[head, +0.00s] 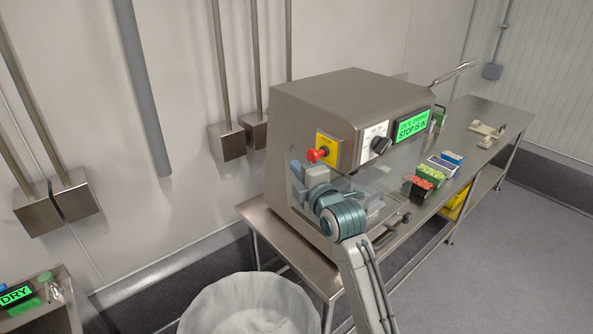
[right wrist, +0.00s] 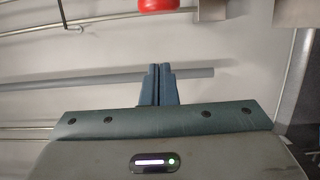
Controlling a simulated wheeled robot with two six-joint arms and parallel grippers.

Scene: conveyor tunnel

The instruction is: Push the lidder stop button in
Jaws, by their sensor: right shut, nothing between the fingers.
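The red stop button (head: 315,155) sits on a yellow plate (head: 328,149) on the front of the steel lidder (head: 330,100). The lidder's green display (head: 412,126) reads "STOP IS IN". My right gripper (head: 297,169) is shut and empty, just below and left of the button in the head view. In the right wrist view its closed blue fingers (right wrist: 160,72) point up the picture, and the red button (right wrist: 157,5) is cut off at the top edge, with a visible gap between them. My left gripper is not in view.
A black knob (head: 381,146) is right of the button. Trays of red, green and white pieces (head: 427,175) stand on the steel bench (head: 472,125). A lined white bin (head: 250,305) stands in front. Wall boxes (head: 228,141) are behind; floor at right is clear.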

